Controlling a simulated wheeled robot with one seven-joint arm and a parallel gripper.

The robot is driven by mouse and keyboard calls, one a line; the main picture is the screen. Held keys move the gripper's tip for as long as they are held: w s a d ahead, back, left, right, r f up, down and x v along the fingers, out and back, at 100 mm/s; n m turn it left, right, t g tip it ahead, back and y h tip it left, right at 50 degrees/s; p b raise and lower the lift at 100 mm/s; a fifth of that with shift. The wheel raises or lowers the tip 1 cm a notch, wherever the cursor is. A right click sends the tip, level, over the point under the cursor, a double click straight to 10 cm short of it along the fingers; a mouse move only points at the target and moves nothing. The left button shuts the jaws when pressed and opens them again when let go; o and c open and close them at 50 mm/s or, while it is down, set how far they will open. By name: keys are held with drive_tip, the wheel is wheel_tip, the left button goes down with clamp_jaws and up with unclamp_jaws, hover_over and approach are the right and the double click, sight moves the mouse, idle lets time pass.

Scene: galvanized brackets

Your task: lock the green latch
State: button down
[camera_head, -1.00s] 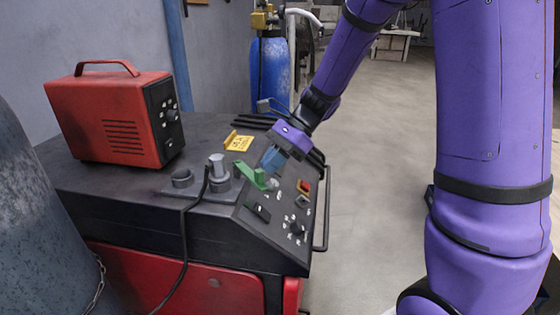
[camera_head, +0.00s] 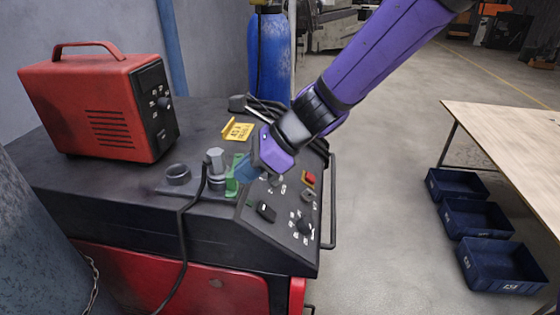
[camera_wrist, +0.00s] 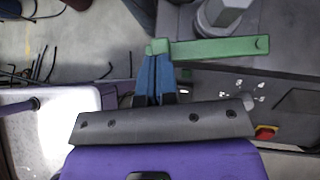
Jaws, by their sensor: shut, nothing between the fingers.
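The green latch (camera_head: 232,182) is on top of the black and red machine, close beside a grey bolt-like post (camera_head: 216,163). In the wrist view the latch (camera_wrist: 215,48) is a flat green bar running past the post, with a raised block at its left end. My gripper (camera_head: 243,170) is shut and empty, and its blue fingertips are right beside the latch. In the wrist view the fingertips (camera_wrist: 155,72) meet the raised block, seemingly touching it. The head view partly hides the latch behind the fingers.
The sloped control panel (camera_head: 285,235) has knobs and a red button (camera_head: 309,178). A red box (camera_head: 95,110) stands at the left, and a yellow sign (camera_head: 238,130) lies behind the latch. A black cable (camera_head: 181,235) hangs down the front. A wooden table (camera_head: 520,140) and blue bins stand at right.

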drive_tip(key=shift+w, duration=0.1)
idle(0.3)
drive_tip(key=shift+w+d, duration=0.3)
drive_tip(key=shift+w, duration=0.25)
drive_tip(key=shift+d, duration=0.1)
